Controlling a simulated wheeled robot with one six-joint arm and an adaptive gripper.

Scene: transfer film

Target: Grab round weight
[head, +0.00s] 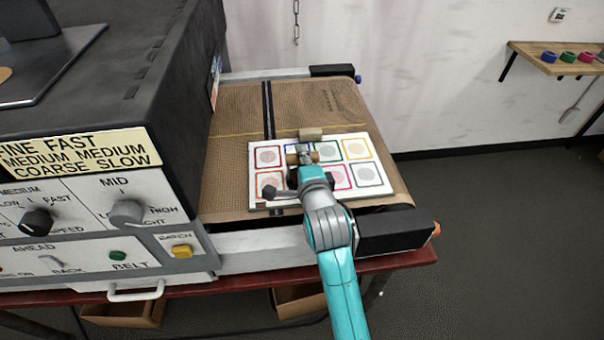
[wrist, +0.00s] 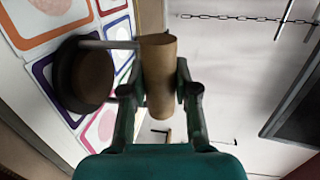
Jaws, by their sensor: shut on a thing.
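A dark round piece with a brown face (wrist: 88,78) shows left of the held weight in the wrist view. A thin pale rod runs between them; I cannot tell whether it joins them.
The sheet lies on a brown mesh conveyor belt (head: 232,115). The dark dryer housing with its control panel (head: 80,215) stands to the left. The belt's black end block (head: 395,232) is at the right. A wall shelf (head: 545,62) holds coloured rolls. Floor space is clear at right.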

